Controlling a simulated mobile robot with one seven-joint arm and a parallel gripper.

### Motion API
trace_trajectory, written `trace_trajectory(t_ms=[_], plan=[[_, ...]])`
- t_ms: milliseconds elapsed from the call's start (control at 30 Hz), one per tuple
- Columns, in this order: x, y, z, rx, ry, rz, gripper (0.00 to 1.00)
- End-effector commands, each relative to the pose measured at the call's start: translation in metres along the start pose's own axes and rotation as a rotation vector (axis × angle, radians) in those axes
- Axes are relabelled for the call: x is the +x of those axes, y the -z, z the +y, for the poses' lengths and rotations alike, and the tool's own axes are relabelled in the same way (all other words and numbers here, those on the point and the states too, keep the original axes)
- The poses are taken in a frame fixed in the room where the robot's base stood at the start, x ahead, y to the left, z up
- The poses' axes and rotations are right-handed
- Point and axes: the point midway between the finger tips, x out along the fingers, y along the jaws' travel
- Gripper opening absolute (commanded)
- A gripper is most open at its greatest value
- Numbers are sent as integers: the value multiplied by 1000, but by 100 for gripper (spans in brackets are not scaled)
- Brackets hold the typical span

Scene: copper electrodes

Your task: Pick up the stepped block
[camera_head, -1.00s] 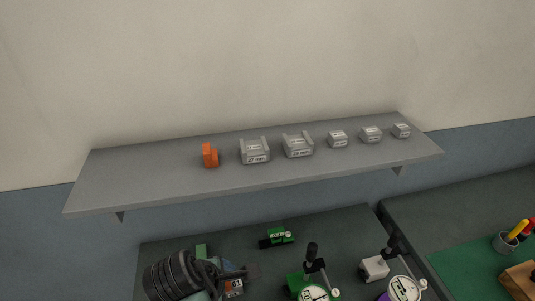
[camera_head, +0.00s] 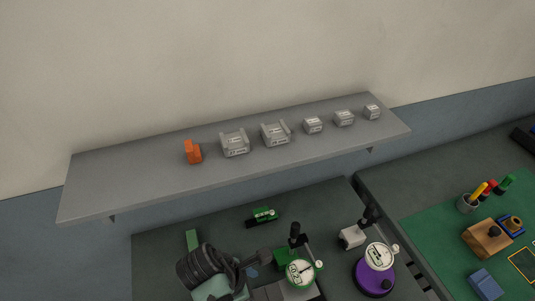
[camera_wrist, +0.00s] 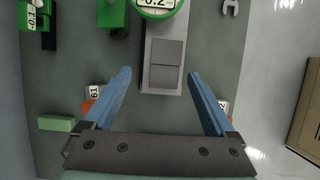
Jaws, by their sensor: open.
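An orange block with a raised step (camera_head: 193,152) stands at the left of the objects on the grey wall shelf. It is the only clearly stepped orange piece in the head view. My gripper (camera_wrist: 158,75) is open in the wrist view, with its two blue fingers wide apart and nothing held between them. It points down over the dark bench, well below the shelf. Beyond and between the fingertips lies a grey plate (camera_wrist: 165,78) under a green dial gauge (camera_wrist: 158,5). Orange pieces with white labels are mostly hidden behind the fingers.
The shelf (camera_head: 110,178) also holds several grey blocks (camera_head: 276,134). On the bench are a green block (camera_head: 191,240), a green gauge (camera_head: 300,272) and a purple-based gauge (camera_head: 374,279).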

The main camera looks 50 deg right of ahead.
Motion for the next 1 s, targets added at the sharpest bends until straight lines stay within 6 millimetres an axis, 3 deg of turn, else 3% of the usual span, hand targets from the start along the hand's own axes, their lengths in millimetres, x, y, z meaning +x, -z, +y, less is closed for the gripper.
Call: trace_trajectory(t_ms=[400, 700, 1000], plan=[[49, -6, -8, 2, 2, 0, 90], [53, -5, -8, 1, 0, 1, 88], [52, -5, -8, 1, 0, 1, 34]])
